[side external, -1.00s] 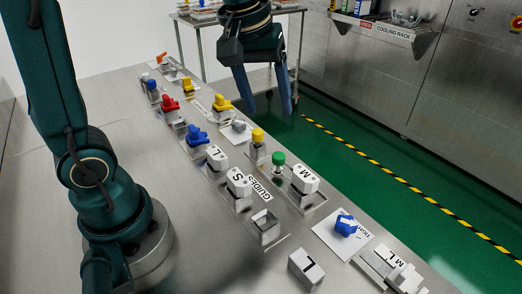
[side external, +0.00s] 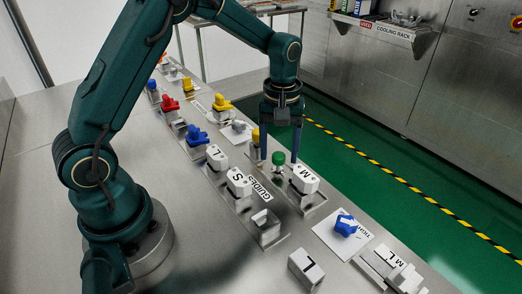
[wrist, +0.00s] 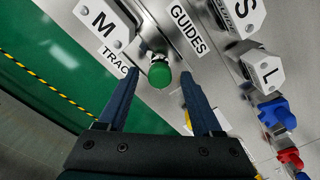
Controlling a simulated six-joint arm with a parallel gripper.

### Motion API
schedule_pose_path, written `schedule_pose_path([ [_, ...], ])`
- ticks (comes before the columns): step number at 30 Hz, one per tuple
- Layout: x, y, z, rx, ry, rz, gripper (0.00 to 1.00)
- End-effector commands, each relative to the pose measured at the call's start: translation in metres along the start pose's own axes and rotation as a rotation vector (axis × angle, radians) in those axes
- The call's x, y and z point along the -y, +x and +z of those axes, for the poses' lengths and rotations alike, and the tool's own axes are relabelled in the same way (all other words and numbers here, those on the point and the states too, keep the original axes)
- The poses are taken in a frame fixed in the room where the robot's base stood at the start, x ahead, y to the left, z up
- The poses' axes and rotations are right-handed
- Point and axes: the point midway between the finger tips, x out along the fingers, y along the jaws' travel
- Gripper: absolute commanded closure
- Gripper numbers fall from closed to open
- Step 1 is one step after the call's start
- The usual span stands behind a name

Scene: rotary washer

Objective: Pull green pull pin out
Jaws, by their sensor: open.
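The green pull pin (side external: 278,158) has a round green knob and stands upright on a metal bracket beside the white M block (side external: 304,178). My gripper (side external: 278,158) is open and points down, with one blue finger on each side of the pin. In the wrist view the green knob (wrist: 159,73) shows between and just beyond the tips of the two open fingers (wrist: 162,90). No contact between the fingers and the knob is visible. The lower part of the pin is mostly hidden beneath the knob.
The M block stands close on the right of the pin, and a yellow knob (side external: 256,134) close behind left. White L (side external: 216,157) and S (side external: 238,182) blocks stand to the left by the GUIDES label (side external: 259,190). A blue knob (side external: 346,226) sits on a card in front.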

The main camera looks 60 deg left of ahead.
Motion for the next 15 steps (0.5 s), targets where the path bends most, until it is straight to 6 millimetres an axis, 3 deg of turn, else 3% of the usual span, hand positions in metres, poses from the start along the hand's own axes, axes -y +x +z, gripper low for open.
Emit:
schedule_pose_path([
  [8,-0.0001,0.0034,-0.0001,-0.001,0.0,0.001,0.33],
  [9,-0.0001,0.0033,-0.0001,-0.001,0.0,0.001,0.37],
  [14,-0.0001,0.0032,-0.0001,-0.001,0.0,0.001,0.98],
  [15,-0.0001,0.0031,0.0,-0.001,0.0,0.001,1.0],
])
